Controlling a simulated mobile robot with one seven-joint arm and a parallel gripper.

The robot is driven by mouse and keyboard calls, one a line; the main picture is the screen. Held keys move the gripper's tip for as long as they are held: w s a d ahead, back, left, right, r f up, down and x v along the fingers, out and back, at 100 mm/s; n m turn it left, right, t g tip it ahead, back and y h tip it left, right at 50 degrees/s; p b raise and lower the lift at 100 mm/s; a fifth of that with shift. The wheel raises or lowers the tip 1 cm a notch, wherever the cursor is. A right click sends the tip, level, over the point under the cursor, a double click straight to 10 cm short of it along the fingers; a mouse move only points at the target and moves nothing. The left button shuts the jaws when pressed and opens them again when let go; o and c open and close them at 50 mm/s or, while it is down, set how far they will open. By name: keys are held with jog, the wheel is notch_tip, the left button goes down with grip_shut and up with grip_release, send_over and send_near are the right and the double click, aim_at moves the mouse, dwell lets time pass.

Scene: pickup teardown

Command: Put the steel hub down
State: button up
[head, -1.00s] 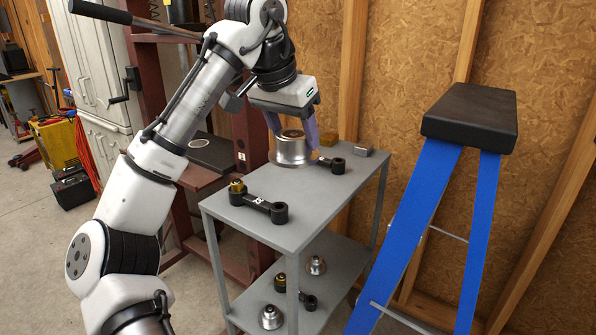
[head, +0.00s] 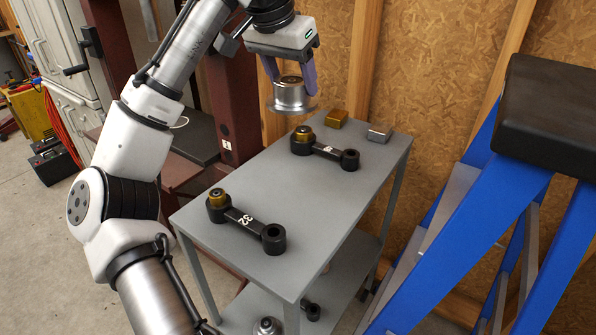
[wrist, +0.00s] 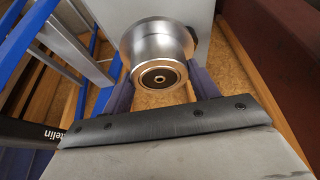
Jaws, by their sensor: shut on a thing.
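The steel hub (head: 291,96) is a shiny flanged cylinder held upright, flange down, between the purple fingers of my gripper (head: 290,82). It hangs in the air over the far left part of the grey cart's top shelf (head: 300,215), apart from it. In the wrist view the hub (wrist: 160,50) fills the space between the fingers, its bored end facing the camera. My gripper is shut on the hub.
Two black link arms with brass-coloured bushings, one far (head: 327,149) and one near (head: 245,221), lie on the top shelf. A brass block (head: 337,118) and a grey block (head: 379,133) sit at its back edge. A silver part (head: 267,327) is on the lower shelf. A blue-legged stand (head: 470,230) is at the right.

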notch_tip(320, 180, down, 20)
jog(key=shift+r+b, duration=0.15)
jog(key=shift+b, duration=0.35)
dwell(0.3)
jog(key=o, duration=1.6)
jog(key=shift+f, duration=0.2)
